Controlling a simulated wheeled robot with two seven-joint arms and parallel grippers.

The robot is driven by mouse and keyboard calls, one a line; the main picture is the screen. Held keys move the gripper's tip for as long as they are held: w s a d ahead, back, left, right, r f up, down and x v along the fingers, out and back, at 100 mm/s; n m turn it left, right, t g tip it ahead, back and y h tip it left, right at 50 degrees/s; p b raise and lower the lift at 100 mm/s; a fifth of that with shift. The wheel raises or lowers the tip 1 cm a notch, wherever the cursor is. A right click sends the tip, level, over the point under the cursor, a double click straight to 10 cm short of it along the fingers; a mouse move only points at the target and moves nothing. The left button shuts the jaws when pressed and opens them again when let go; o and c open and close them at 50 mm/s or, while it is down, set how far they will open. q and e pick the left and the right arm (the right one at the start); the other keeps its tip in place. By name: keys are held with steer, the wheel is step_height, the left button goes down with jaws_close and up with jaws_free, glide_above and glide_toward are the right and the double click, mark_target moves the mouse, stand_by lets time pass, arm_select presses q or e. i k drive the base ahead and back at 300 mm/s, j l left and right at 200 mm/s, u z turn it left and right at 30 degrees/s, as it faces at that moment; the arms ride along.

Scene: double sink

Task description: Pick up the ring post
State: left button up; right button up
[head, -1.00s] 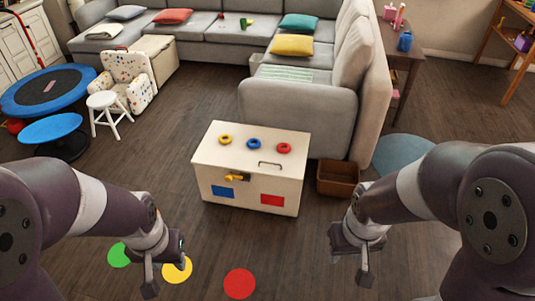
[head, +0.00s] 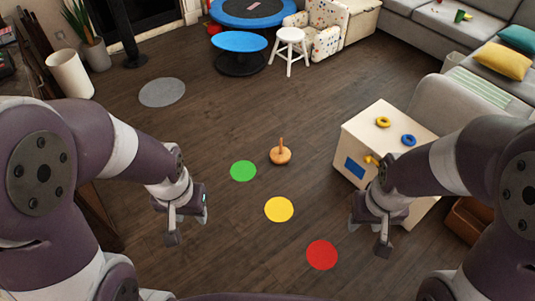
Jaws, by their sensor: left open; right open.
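The ring post (head: 281,152) is a light wooden base with a short upright peg, standing on the floor near the middle of the head view. No rings show on it. It is just right of and beyond the green disc. My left gripper (head: 188,226) is open and empty, left of and nearer than the post. My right gripper (head: 374,234) is open and empty, right of and nearer than the post. Both are well apart from it.
Green (head: 243,171), yellow (head: 279,209) and red (head: 321,255) discs lie flat on the floor. A cream chest (head: 365,125) with yellow (head: 383,122) and blue (head: 409,140) rings on top stands right. A white stool (head: 290,42) and blue table (head: 240,42) are farther back.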

mark_target(280, 155)
steer(key=i+l, duration=0.25)
steer(key=i, duration=0.45)
steer(key=i+l+z, duration=0.1)
steer(key=i+l, duration=0.15)
steer(key=i, duration=0.4)
steer(key=i+l+z, duration=0.1)
steer(key=i, duration=0.6)
steer(key=i+l, duration=0.2)
steer(key=i, duration=0.45)
